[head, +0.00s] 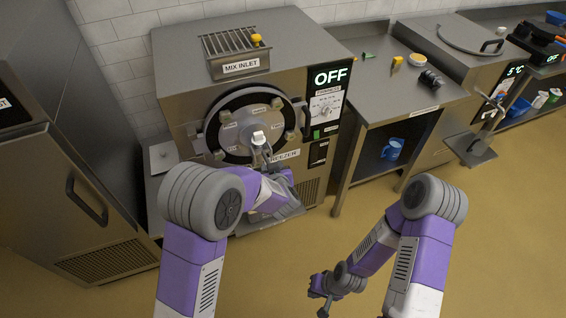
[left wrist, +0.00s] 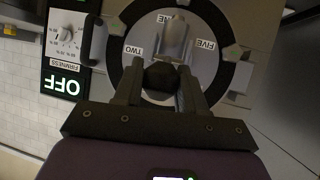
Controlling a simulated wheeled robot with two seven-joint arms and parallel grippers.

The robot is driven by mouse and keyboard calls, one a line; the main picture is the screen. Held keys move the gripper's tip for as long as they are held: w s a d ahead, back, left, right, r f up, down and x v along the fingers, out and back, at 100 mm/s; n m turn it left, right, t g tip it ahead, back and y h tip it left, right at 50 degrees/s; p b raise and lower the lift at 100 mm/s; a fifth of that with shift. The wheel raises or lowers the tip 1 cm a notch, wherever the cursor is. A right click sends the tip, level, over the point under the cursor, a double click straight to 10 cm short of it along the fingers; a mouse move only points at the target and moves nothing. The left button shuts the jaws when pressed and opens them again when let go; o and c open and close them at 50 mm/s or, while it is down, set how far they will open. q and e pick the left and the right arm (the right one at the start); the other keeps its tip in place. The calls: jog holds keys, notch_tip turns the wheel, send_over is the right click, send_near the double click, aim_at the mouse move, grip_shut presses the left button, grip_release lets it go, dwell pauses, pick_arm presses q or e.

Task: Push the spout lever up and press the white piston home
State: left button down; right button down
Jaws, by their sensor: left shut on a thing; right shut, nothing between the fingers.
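The freezer's round door (head: 228,122) has a dark ring and a hub at its middle. The white piston (head: 258,136) shows as a small pale block at the hub, just above my left gripper (head: 262,152). In the left wrist view, which is turned over, my left gripper (left wrist: 163,92) is shut on the round dark knob of the spout lever (left wrist: 163,76). A pale cylindrical part of the spout (left wrist: 174,42) stands beyond the knob. The lever is mostly hidden in the head view. My right gripper (head: 324,300) is shut and empty, low over the floor.
The machine display (head: 329,76) reads OFF, with a dial (head: 325,106) below it. A mix inlet hopper (head: 236,50) is on top. A steel table (head: 395,85) with small items stands to the right, a blue mug (head: 392,149) beneath it. The floor ahead of my right arm is clear.

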pick_arm(q)
jog(key=shift+w+r+p, duration=0.25)
jog(key=shift+r+p, duration=0.3)
jog(key=shift+r, duration=0.1)
jog(key=shift+w+r, duration=0.1)
jog(key=shift+r, duration=0.05)
jog(key=c, duration=0.7)
grip_release()
jog(key=shift+f, duration=0.2)
jog(key=p+v, duration=0.1)
jog(key=v, duration=0.6)
jog(key=shift+s+r, duration=0.15)
jog(key=shift+s, duration=0.2)
